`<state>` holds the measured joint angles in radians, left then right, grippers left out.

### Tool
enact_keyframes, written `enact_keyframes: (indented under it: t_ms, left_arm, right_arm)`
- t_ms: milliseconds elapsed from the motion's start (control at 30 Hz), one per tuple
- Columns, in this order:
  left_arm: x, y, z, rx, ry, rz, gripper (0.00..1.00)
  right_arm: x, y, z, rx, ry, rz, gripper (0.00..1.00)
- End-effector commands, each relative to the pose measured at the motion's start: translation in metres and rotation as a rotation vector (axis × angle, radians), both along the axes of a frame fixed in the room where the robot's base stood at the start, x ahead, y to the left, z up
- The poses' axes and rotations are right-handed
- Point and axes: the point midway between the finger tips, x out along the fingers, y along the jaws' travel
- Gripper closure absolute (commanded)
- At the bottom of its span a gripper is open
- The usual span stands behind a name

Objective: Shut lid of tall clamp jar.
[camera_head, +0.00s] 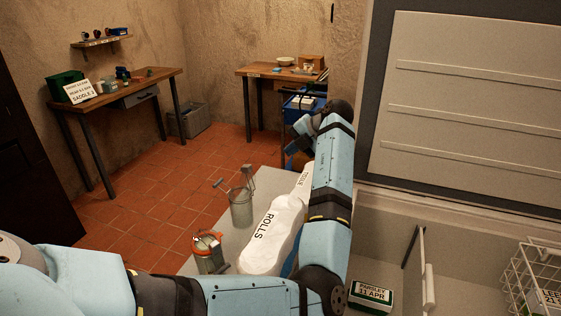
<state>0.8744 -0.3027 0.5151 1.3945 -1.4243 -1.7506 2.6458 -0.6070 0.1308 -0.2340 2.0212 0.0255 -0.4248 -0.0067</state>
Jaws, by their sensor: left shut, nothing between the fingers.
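A clear glass clamp jar (241,210) stands upright on the pale grey worktop, in the middle of the view. Its lid (248,178) stands up open at the back of the rim, and a wire clamp sticks out to the left. A second clamp jar (209,255) with an orange-red ring stands nearer, partly hidden by my left arm; its lid looks down. My left arm bends up past the jars, and my left gripper (294,150) is beyond and right of the open jar, apart from it. It looks shut and empty, though small and dark. My right gripper is out of view.
At right are a box marked PARSLEY (370,296) and a white wire basket (532,282). Two wooden tables (135,88) stand further back.

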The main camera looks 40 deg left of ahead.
Motion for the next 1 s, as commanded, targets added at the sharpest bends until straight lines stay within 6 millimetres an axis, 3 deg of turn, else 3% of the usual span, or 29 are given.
enact_keyframes:
  t_ms: [167, 567, 800, 1000]
  left_arm:
    - [-0.005, 0.012, -0.01, 0.005, 0.005, 0.012, 1.0]
    - [-0.019, 0.069, -0.068, 0.006, 0.004, 0.008, 1.0]
    - [-0.027, 0.099, -0.076, 0.004, 0.003, 0.008, 1.0]
    - [-0.028, 0.106, -0.079, 0.005, 0.002, 0.005, 1.0]
  right_arm:
    - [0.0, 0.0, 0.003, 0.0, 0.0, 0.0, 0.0]
    - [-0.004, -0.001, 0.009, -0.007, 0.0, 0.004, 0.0]
    - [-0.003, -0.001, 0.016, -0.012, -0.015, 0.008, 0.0]
    - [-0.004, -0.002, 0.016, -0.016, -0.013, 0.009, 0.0]
